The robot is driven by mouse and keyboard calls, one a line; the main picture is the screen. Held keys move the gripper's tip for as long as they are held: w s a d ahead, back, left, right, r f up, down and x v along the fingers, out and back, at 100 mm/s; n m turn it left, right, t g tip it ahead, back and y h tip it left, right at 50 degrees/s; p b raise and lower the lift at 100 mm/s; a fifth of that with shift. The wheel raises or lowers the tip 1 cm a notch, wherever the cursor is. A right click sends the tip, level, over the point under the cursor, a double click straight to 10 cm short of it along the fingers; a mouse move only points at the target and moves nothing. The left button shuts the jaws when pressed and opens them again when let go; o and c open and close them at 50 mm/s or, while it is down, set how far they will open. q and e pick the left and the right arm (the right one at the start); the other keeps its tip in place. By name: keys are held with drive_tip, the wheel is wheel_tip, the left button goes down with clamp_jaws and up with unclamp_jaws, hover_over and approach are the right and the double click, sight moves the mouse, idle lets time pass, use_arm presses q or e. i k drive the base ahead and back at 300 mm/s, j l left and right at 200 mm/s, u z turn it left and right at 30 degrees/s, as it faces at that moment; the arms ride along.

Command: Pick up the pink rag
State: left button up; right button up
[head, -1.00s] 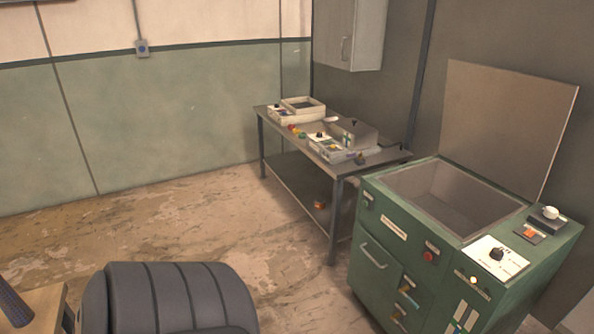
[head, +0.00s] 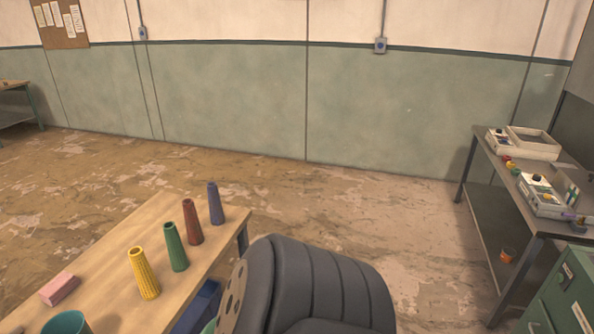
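A small pink block-shaped item (head: 60,288) lies on the wooden table (head: 105,230) at the lower left of the head view. It is the only pink thing of that kind that I see and looks like the pink rag, folded, though its cloth texture is too small to tell. Neither of my grippers is in view, and nothing is seen touching the pink item.
Yellow (head: 144,273), green (head: 175,247), red (head: 192,222) and purple (head: 215,204) cones stand in a row on the table. A teal round container (head: 67,323) is at the bottom edge. A dark ribbed padded form (head: 315,285) stands right of the table. Open floor (head: 400,215) lies beyond.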

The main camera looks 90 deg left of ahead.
sight(53, 292)
drive_tip(key=u, duration=2.05)
